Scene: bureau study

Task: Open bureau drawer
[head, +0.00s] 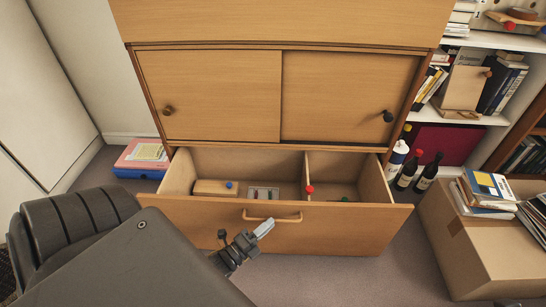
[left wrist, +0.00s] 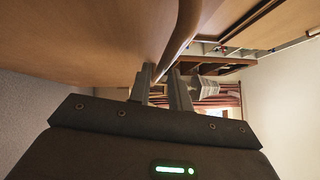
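The bureau's wide bottom drawer (head: 340,228) is pulled well out, and its inside shows from above. A curved wooden bar handle (head: 285,219) is on its front and also shows close up in the left wrist view (left wrist: 183,32). My left gripper (head: 265,228) is at the drawer front, just below the handle's middle. In the left wrist view its two fingers (left wrist: 164,88) stand apart with a gap between them. The handle passes close by the fingertips; I cannot tell whether it touches them. My right gripper is not in view.
Inside the drawer are a wooden block (head: 213,187) and a small clear case (head: 262,193). Two sliding doors (head: 215,95) above are closed. Dark bottles (head: 427,174) and a cardboard box (head: 478,245) stand at the right. A chair (head: 75,225) is at the left front.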

